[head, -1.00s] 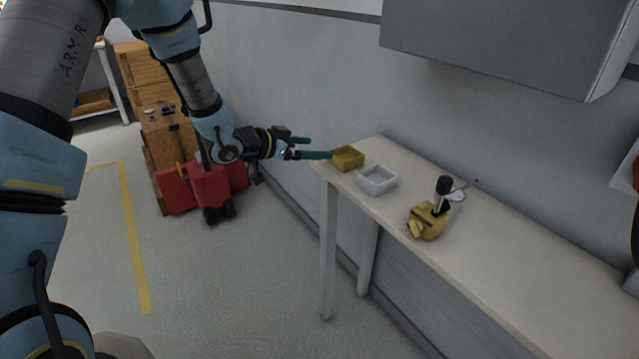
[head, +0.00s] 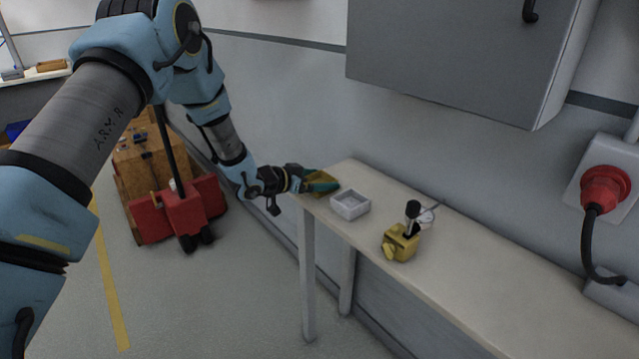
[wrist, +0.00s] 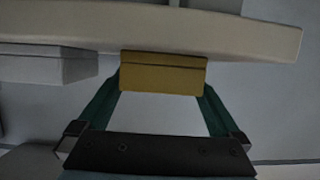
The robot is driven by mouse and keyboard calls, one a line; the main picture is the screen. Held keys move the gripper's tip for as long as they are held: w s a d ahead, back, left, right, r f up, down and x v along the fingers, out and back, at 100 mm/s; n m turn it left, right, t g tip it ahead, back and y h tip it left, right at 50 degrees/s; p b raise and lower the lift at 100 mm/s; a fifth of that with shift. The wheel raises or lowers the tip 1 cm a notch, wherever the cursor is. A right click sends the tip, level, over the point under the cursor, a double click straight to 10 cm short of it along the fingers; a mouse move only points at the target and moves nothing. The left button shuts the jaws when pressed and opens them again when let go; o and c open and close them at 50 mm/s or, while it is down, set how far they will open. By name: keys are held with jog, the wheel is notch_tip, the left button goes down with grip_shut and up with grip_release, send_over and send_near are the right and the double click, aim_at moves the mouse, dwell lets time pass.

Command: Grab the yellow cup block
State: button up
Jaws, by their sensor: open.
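The yellow cup block (head: 327,189) is a small yellow open-topped box at the far left end of the narrow table (head: 470,265). In the head view my gripper (head: 320,181) partly covers it with its green fingers. In the wrist view the yellow cup block (wrist: 165,76) shows between the two fingertips of my gripper (wrist: 162,82), one on each side. My gripper is open. The gaps between fingers and block look small, and I cannot tell whether either finger touches it.
A pale open box (head: 350,204) stands right beside the yellow block. A yellow device with a black knob (head: 402,243) stands further along the table. A grey cabinet (head: 455,55) hangs above. Red cart (head: 185,212) stands on the floor behind my arm.

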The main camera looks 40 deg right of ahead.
jog(key=c, duration=1.1)
